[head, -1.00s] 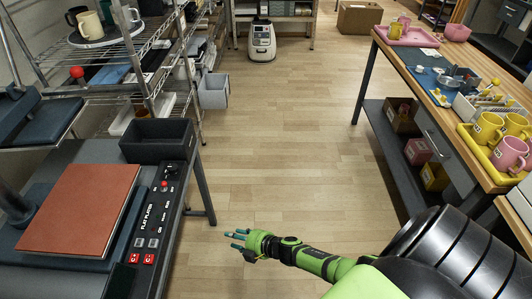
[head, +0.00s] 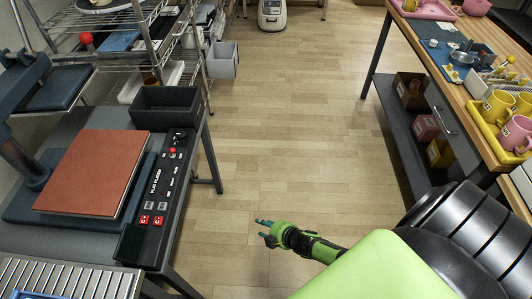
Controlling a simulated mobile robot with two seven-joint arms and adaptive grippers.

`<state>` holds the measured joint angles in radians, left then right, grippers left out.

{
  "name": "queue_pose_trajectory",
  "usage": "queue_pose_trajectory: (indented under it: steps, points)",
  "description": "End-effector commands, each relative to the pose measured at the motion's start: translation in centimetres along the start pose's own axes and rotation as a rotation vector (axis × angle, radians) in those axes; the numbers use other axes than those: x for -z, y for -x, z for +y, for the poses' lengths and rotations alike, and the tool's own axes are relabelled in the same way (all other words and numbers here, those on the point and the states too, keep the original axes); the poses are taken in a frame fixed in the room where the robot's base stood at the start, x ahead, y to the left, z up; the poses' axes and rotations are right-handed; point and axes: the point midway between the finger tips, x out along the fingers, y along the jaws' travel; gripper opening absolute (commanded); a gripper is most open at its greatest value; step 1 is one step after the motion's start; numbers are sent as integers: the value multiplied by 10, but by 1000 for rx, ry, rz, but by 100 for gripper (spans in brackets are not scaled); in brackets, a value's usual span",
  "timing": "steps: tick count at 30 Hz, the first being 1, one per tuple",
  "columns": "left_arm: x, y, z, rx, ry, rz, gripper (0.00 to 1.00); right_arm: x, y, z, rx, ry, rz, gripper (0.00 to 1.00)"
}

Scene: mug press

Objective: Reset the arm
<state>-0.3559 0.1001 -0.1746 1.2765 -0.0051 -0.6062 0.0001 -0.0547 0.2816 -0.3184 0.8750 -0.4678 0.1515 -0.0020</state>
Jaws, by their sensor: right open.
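My right gripper (head: 267,230) is at the lower middle of the head view, over the open wooden floor. Its teal fingertips point left and nothing shows between them; it is open. My green right arm comes in from the lower right. The gripper is to the right of the press table and touches nothing that I can see. My left gripper is not in view.
A flat press (head: 95,172) with a reddish plate stands on the left table. A black bin (head: 168,106) sits behind it. A wooden workbench (head: 480,57) with mugs is at right. The floor (head: 290,130) between is clear.

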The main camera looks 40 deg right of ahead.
Motion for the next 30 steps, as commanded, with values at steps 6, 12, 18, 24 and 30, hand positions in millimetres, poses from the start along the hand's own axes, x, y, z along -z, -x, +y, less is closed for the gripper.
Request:
queue_pose_trajectory:
  steps: [6,12,18,24,30]
  points:
    - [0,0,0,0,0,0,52,0,0,0,0,1,1,43]
    - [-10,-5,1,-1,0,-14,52,-10,3,-13,13,-36,-32,43]
    - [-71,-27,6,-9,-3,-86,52,-77,37,-97,91,-268,-267,43]
    - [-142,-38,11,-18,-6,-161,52,-135,100,-203,192,-527,-551,43]
    - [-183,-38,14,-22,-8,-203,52,-157,147,-265,257,-668,-720,43]
